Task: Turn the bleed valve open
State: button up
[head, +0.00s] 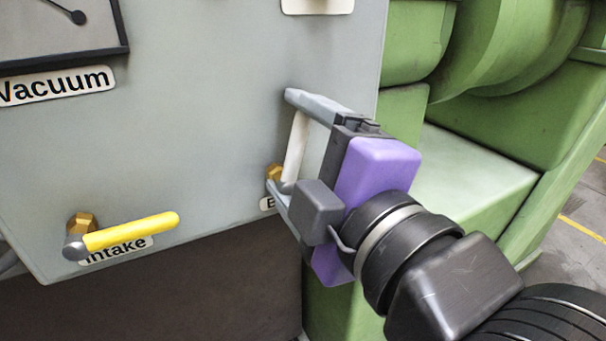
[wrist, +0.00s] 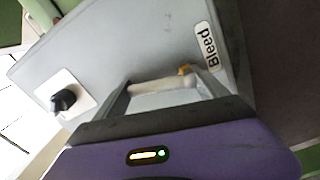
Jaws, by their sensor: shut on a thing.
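The bleed valve has a white handle (head: 295,146) and a brass body (head: 274,173) on the grey panel. The handle stands nearly upright from the brass body in the head view. My gripper (head: 283,142) has its fingers spread wide, one at the handle's upper end and one near its lower end by the brass. In the wrist view the white handle (wrist: 162,86) spans lengthwise between the two fingers, which are shut on it. The "Bleed" label (wrist: 207,47) is beside the valve there; in the head view my gripper hides most of it.
A yellow-handled intake valve (head: 130,231) is to the left on the same panel. A vacuum gauge (head: 62,28) is above it. A black knob (wrist: 63,100) on a white plate shows in the wrist view. Green machinery (head: 475,185) stands right of the panel.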

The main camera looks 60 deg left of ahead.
jog(key=shift+s+n+b, duration=0.3)
jog(key=shift+n+b, duration=0.25)
jog(key=shift+n, duration=0.15)
jog(key=shift+s+n+b, duration=0.25)
jog(key=shift+n+b, duration=0.3)
jog(key=shift+n, duration=0.15)
jog(key=shift+s, duration=0.1)
jog(key=o, duration=2)
jog(key=shift+d, duration=0.4)
jog(key=d, duration=0.7)
jog(key=shift+s+p, duration=0.25)
jog(key=shift+p, duration=0.1)
